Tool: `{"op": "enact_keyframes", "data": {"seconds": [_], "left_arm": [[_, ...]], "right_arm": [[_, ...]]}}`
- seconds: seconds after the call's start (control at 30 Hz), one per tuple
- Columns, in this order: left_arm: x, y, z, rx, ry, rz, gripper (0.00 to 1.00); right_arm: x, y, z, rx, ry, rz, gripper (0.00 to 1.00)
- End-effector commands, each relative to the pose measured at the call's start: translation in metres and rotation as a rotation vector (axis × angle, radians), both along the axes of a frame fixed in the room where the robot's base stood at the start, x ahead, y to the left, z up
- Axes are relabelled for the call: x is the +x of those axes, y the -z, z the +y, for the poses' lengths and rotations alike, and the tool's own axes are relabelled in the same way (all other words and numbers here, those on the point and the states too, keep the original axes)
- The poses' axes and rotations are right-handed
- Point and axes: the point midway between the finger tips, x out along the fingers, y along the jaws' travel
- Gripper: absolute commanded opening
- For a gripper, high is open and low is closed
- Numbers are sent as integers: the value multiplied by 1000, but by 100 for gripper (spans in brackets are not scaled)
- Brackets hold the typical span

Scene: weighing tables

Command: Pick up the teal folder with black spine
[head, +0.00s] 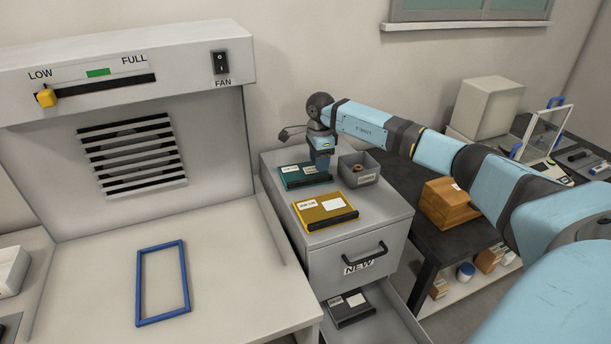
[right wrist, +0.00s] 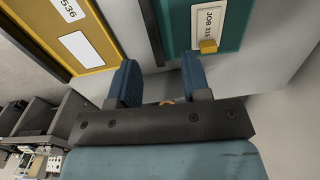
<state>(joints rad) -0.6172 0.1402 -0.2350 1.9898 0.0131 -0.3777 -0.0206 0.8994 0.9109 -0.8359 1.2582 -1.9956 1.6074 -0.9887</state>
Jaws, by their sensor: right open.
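The teal folder with black spine (head: 296,175) lies flat on top of the grey drawer cabinet, at its back left. In the right wrist view the teal cover (right wrist: 230,25) carries a white job label, and the black spine (right wrist: 152,30) runs along its edge. My right gripper (head: 321,166) is over the right part of this folder and hides some of it. In the right wrist view my right gripper (right wrist: 160,72) is open, with the spine's end showing between its fingertips. Whether the fingers touch the folder I cannot tell. My left gripper is not in view.
A yellow folder (head: 322,207) lies in front on the cabinet (head: 388,208). A small grey bin (head: 366,179) stands right of the teal folder. A lower drawer is open with a dark folder (head: 351,312). A blue frame (head: 140,286) lies on the left bench.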

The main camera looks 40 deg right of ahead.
Motion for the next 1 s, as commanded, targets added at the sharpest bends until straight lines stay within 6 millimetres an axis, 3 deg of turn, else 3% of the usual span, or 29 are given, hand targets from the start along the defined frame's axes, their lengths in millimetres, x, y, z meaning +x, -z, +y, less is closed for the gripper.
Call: {"op": "enact_keyframes", "data": {"seconds": [0.17,0.47,0.7,0.9,1.0], "left_arm": [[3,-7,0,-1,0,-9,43],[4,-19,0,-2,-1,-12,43],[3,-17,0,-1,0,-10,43],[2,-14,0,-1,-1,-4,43],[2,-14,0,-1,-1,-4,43]], "right_arm": [[-2,9,-1,0,0,0,44],[-8,50,-4,0,0,1,44],[-7,54,-5,0,0,-1,44],[-8,53,-4,0,0,-1,0],[-7,53,-5,0,0,-2,0]]}}
